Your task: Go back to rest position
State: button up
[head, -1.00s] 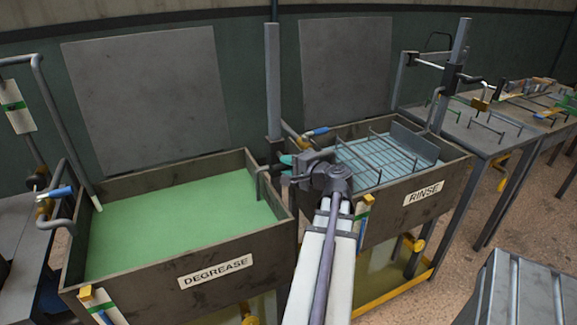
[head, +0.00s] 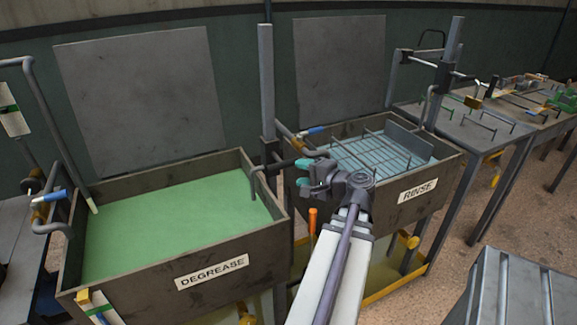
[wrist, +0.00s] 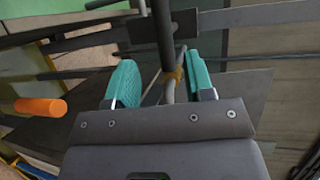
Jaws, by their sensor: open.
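My gripper (head: 306,177) is open, with its two teal fingers apart, in front of the post between the degrease tank (head: 273,228) and the rinse tank (head: 444,168). In the wrist view my gripper (wrist: 161,82) shows both fingers with a gap between them. A grey pipe (wrist: 168,90) with a yellowish band shows in that gap; I cannot tell how far beyond the fingers it is. Nothing is seen gripped. My arm reaches up from the bottom of the head view.
An orange handle (head: 312,220) stands just below my gripper. A wire rack (head: 372,150) lies in the rinse tank. Tables with small racks (head: 482,122) stand at the right. A grey ribbed box (head: 510,290) is at the lower right. Brown floor shows between them.

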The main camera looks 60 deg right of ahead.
jog(key=v, duration=0.3)
jog(key=shift+s, duration=0.1)
jog(key=w+a+f+n+g+y+p, duration=0.2)
jog(key=w+a+n+g+y, duration=0.2)
jog(key=w+a+n, duration=0.45)
jog(key=w+a+f+n+g+y+p, duration=0.2)
jog(key=w+a+n+g+y, duration=0.3)
jog(key=a, duration=0.7)
jog(key=w+a+f+n+g+h, duration=0.1)
jog(key=a+n+g+h, duration=0.1)
jog(key=a, duration=0.5)
jog(key=w+a+f+n+g+h+p, duration=0.1)
jog(key=a+n+g+h, duration=0.1)
jog(key=a, duration=0.6)
jog(key=w+a+f+n+g+h+p, duration=0.1)
jog(key=w+a+f+n+g+h, duration=0.1)
jog(key=a, duration=0.6)
jog(key=shift+a+n+g+h, duration=0.25)
jog(key=shift+n+g+h, duration=0.15)
jog(key=shift+n+h, duration=0.1)
jog(key=shift+w, duration=0.1)
